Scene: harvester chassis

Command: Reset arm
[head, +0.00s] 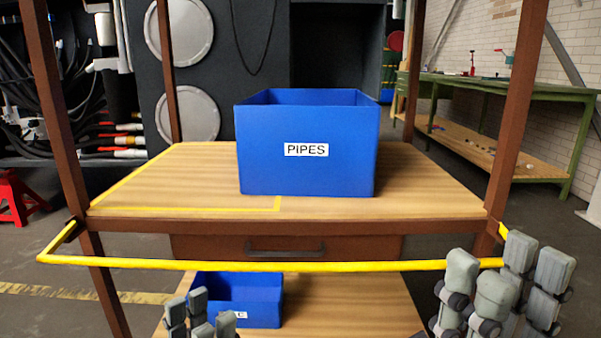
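My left gripper (200,314) shows at the bottom edge, left of centre. Its grey fingers point up with gaps between the tips, and nothing is seen between them. It overlaps the lower blue box in the picture. My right gripper (507,278) is at the bottom right, higher and larger in view. Its grey fingers also point up and stand apart, with nothing held. It overlaps the right end of the yellow rail in the picture. The lower parts of both grippers and both arms are outside the frame.
A blue box labelled PIPES (270,150) stands on the wooden top shelf (430,190) of a brown-framed rack. A yellow rail (300,265) runs across its front. A smaller blue box (255,290) sits on the lower shelf. A green workbench (500,86) stands behind right.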

